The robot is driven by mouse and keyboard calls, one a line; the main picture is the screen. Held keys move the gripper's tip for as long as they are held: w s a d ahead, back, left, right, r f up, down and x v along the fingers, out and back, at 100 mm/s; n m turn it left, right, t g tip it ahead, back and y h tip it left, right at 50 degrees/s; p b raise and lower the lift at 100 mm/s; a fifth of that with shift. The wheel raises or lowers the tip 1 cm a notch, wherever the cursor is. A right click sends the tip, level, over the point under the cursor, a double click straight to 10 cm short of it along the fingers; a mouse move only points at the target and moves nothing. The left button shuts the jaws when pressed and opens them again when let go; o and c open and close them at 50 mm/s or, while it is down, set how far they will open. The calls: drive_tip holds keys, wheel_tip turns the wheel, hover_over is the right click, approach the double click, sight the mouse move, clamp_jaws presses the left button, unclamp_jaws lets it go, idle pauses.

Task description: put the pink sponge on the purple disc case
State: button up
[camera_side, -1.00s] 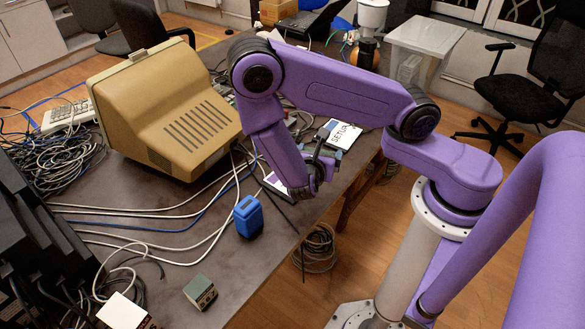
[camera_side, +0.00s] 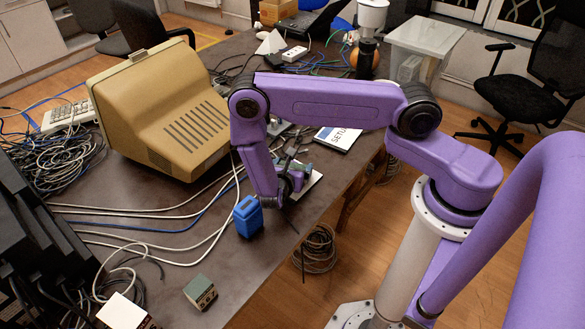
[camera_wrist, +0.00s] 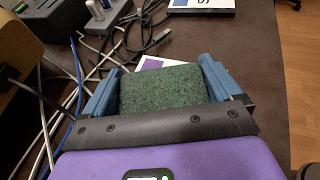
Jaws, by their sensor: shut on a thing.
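My gripper (camera_wrist: 161,72) is shut on a block with a dark green, rough top face (camera_wrist: 158,90), held between two blue fingers in the wrist view. No pink shows on it; its lower part is hidden. A white case with a purple patch (camera_wrist: 151,64) lies just beyond and partly behind the block. In the side view, my gripper (camera_side: 297,181) is low over the table's right edge, and the white edge of this case (camera_side: 314,182) shows beside it. I cannot tell whether the block touches the case.
A blue container (camera_side: 248,217) stands close to my gripper's left. A SETUP case (camera_side: 338,138) lies farther back. A beige monitor (camera_side: 170,110) and loose cables (camera_side: 190,215) take up the left. A small green block (camera_side: 200,292) sits near the front.

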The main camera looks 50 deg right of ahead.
drive_tip(key=shift+f, duration=0.2)
drive_tip(key=shift+f, duration=0.1)
drive_tip(key=o, duration=0.7)
